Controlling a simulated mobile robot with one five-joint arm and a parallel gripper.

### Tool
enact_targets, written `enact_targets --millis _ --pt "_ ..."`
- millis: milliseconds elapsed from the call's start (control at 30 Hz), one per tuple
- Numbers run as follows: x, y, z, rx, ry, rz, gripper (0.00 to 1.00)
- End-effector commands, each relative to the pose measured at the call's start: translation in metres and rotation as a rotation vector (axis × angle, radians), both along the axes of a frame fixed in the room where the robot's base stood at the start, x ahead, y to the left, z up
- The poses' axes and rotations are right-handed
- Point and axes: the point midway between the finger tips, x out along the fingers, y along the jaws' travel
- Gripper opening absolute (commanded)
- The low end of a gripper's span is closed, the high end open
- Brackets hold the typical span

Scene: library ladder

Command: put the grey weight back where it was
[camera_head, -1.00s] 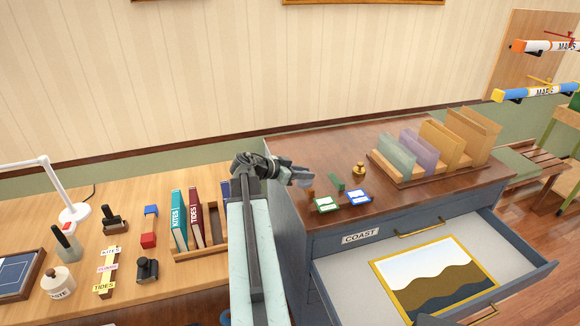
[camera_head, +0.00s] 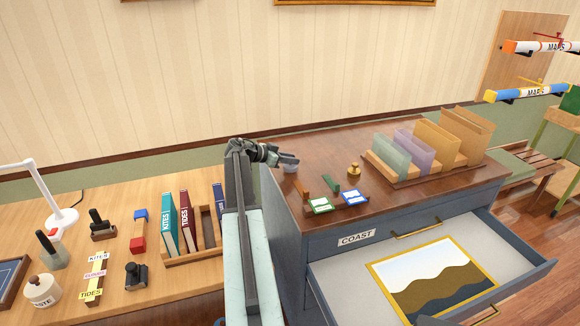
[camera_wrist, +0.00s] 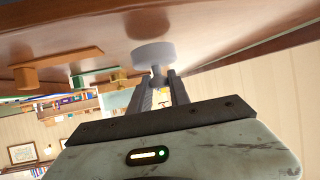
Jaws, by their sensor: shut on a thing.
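The grey weight (camera_head: 291,167) is at the back left corner of the dark wooden cabinet top (camera_head: 345,150). My gripper (camera_head: 281,160) reaches in from the left and is shut on its knob. In the wrist view the weight (camera_wrist: 153,54) shows as a pale grey disc, with its narrow knob between my two fingers (camera_wrist: 158,85). Its base faces the wooden surface, where a dark reflection or shadow lies close by. I cannot tell whether it touches the top.
A brass weight (camera_head: 354,170), a green-handled piece (camera_head: 330,184), a brown one (camera_head: 305,193), a green-edged card (camera_head: 319,206) and a blue-edged card (camera_head: 350,198) lie to the right. A folder rack (camera_head: 400,180) stands beyond. The map drawer (camera_head: 345,285) is open in front.

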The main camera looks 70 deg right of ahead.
Motion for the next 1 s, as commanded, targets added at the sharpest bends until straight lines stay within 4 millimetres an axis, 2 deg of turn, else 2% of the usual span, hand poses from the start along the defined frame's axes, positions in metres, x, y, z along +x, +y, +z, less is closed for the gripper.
enact_targets --millis 33,400,433,500,867,1000 --pt "0.0 0.0 -0.015 0.0 0.001 0.0 0.0" --pt "0.001 0.0 -0.015 0.0 0.001 0.001 0.0" --pt "0.001 0.001 -0.015 0.0 0.0 0.001 0.26" --pt "0.001 0.001 -0.014 0.0 0.0 0.001 0.45" --pt "0.002 0.001 -0.009 0.0 0.0 0.002 0.45" --pt "0.015 0.018 0.003 0.001 0.001 0.005 0.45"
